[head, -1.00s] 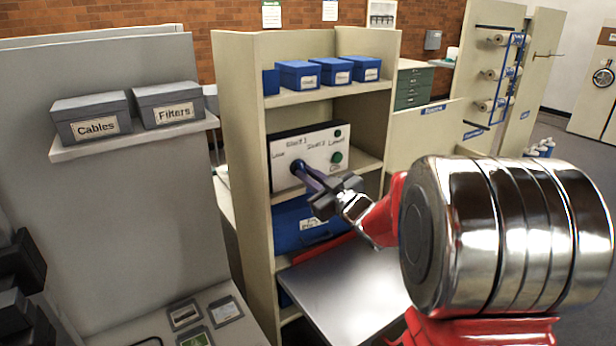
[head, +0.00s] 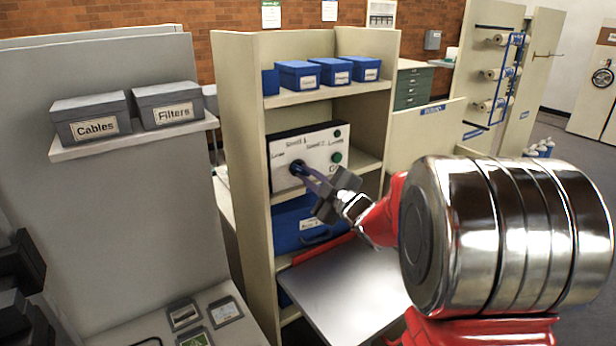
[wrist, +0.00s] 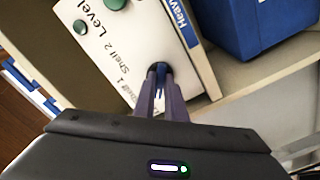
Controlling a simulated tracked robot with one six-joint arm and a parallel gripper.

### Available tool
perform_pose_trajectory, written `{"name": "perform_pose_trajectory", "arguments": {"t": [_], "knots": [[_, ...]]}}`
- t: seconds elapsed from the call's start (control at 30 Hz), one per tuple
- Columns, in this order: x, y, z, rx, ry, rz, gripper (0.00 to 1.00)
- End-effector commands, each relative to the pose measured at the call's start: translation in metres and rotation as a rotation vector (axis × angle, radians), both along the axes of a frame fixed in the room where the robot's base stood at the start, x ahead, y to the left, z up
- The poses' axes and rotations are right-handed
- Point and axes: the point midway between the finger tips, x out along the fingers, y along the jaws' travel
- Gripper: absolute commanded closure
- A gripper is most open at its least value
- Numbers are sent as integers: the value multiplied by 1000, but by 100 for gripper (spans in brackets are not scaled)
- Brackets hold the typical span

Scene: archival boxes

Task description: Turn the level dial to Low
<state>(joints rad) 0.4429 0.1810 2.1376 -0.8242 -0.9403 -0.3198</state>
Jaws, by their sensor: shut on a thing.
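The white control panel (head: 318,150) stands on the middle shelf. Its print includes "Low" at the left, "Shelf 1" and "Shelf 2" above, and "Level" at the right. The dark blue level dial (head: 296,168) is at its left part; it also shows in the wrist view (wrist: 160,68). My gripper (head: 304,172) is shut on the dial, with its two long fingers on either side of the knob in the wrist view (wrist: 161,84). The fingers cover part of the dial, and I cannot tell where its pointer stands.
Green buttons (head: 337,157) sit at the panel's right. Small blue boxes (head: 298,75) line the shelf above, and a larger blue box (head: 296,228) is below. Grey boxes marked Cables (head: 92,118) and Filters (head: 167,104) stand at the left.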

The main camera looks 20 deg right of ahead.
Motion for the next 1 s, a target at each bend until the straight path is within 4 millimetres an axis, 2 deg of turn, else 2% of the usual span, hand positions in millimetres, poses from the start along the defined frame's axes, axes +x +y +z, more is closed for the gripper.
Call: {"name": "perform_pose_trajectory", "arguments": {"t": [0.27, 0.3, 0.57, 0.83, 1.0], "knots": [[-1, 3, -5, -3, 9, 6, 100], [-1, 3, -5, -3, 9, 6, 88], [0, 2, -3, -1, 5, 3, 70], [-1, 0, -1, 0, 2, 2, 70], [-12, -2, -1, 0, 2, 0, 70]]}}
